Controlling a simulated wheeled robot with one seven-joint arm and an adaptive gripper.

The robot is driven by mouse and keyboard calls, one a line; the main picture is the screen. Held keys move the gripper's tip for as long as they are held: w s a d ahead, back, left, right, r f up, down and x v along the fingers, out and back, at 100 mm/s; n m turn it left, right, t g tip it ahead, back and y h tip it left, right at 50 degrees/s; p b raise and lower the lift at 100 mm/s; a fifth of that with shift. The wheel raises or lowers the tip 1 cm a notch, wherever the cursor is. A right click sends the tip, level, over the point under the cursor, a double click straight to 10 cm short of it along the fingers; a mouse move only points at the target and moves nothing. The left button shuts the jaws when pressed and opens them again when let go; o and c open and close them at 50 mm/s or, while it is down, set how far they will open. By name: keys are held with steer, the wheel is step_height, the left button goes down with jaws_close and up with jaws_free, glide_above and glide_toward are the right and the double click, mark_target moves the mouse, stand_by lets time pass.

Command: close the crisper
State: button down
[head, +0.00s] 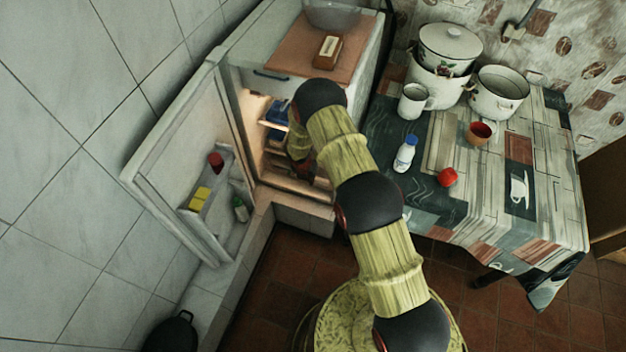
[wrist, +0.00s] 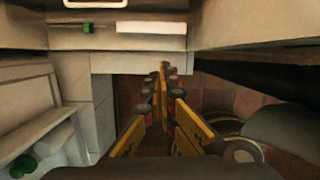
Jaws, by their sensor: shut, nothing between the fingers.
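The fridge (head: 233,95) stands open, its door (head: 150,165) swung out to the left. In the head view my arm reaches to the lit opening, and my gripper (head: 300,172) is low there, partly hidden by the arm. In the wrist view my gripper (wrist: 163,70) is shut and empty, its fingertips together over the brown floor, below the pale fridge front. A pale panel with a white strip (wrist: 150,28) lies beyond the fingertips; it may be the crisper front. I cannot tell how far the crisper is out, as my arm hides much of the interior.
A cloth-covered table (head: 540,220) with enamel pots (head: 498,95) stands to the right. A tiled ledge (head: 225,290) runs along the left wall.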

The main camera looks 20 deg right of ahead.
steer(key=w+b+x, duration=0.1)
steer(key=b+x, duration=0.2)
steer(key=x, duration=0.8)
steer(key=shift+w+d+m+y, duration=0.3)
steer(key=shift+d+m, duration=0.1)
steer(key=shift+f, duration=0.1)
